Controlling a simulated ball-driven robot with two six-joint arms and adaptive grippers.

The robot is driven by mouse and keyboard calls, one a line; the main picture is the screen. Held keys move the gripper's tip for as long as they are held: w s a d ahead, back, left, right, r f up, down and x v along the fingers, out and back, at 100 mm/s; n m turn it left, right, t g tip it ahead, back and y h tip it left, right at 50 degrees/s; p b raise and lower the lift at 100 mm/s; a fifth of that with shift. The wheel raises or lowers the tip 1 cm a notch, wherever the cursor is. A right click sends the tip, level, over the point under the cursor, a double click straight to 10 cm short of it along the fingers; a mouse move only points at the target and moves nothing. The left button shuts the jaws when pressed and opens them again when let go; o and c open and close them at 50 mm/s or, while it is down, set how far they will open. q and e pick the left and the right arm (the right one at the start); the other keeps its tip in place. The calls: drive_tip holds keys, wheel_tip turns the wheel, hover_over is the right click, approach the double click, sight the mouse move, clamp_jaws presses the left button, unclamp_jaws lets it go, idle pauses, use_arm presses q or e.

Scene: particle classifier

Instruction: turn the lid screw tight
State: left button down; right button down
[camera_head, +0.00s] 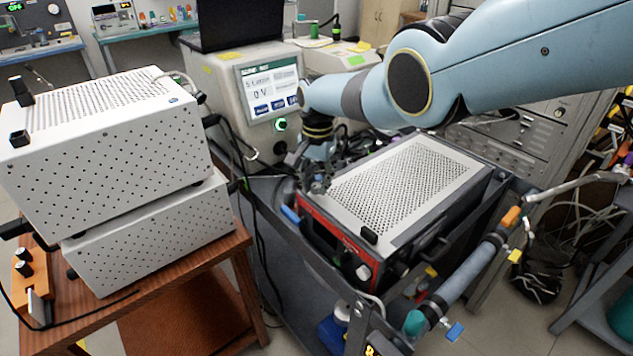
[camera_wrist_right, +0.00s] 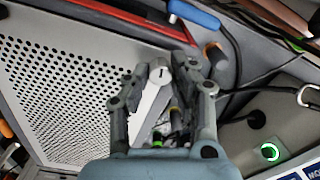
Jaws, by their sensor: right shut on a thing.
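My right arm comes in from the upper right in the head view. My right gripper (camera_head: 318,182) is over the far left corner of a red-fronted instrument (camera_head: 355,262) with a perforated light-grey lid (camera_head: 405,185). In the right wrist view my right gripper (camera_wrist_right: 168,88) is shut on a pale round screw head (camera_wrist_right: 158,70) with a dark mark on top, which I take for the lid screw. It sits beside the perforated lid (camera_wrist_right: 55,90). In the head view the fingers hide the screw. My left gripper is not in view.
The instrument stands in a dark cart (camera_head: 285,265). Behind it is a grey unit with a screen (camera_head: 270,87) and a green-ringed button (camera_head: 280,124). Two white perforated boxes (camera_head: 110,150) stand on a wooden table at left. A blue-handled tool (camera_wrist_right: 195,14) and cables lie near the gripper.

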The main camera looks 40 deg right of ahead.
sight(317, 185)
drive_tip(key=c, duration=1.1)
unclamp_jaws()
wheel_tip(317, 185, up, 12)
